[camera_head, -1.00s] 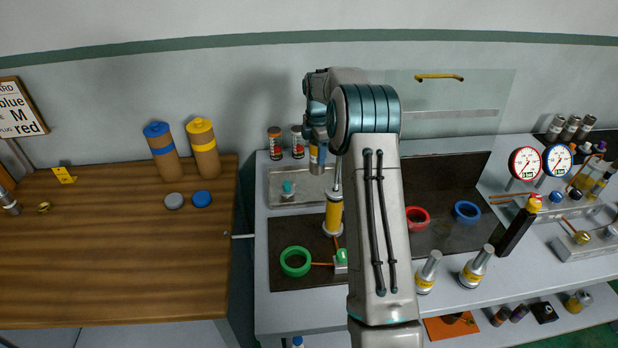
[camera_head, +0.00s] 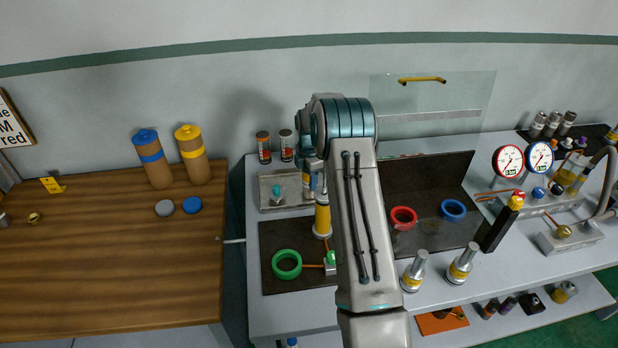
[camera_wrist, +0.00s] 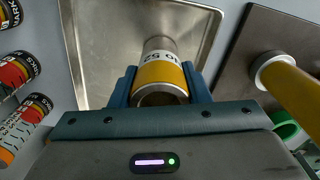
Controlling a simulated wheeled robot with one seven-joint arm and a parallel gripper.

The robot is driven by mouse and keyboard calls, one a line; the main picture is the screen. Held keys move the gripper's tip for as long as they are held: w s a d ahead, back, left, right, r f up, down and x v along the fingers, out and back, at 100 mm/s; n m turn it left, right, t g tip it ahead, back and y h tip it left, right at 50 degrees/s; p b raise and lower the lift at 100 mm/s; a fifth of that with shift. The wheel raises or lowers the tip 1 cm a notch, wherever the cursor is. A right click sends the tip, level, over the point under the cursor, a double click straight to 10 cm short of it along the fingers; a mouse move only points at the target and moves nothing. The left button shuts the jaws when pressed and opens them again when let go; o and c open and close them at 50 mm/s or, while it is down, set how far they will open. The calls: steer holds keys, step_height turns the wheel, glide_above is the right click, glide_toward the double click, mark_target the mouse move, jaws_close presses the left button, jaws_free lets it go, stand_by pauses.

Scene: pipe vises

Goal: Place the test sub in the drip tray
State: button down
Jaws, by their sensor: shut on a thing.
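My gripper (camera_wrist: 160,88) is shut on the test sub (camera_wrist: 162,70), a silver cylinder with a yellow printed band. In the wrist view the sub lies between the two blue fingers, in front of the metal drip tray (camera_wrist: 108,60). In the head view the tray (camera_head: 266,204) is a shallow grey rectangle at the back left of the bench. The held sub (camera_head: 308,186) shows by the tray's right side, partly hidden by my arm. I cannot tell whether it touches the tray floor.
A yellow cylinder (camera_head: 322,218) stands close by on the dark mat, right of the tray. Two small cans (camera_head: 264,147) (camera_head: 287,145) stand behind the tray. A green ring (camera_head: 287,264) lies in front.

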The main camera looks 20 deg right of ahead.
steer(key=c, duration=0.8)
jaws_free()
steer(key=shift+f, duration=0.1)
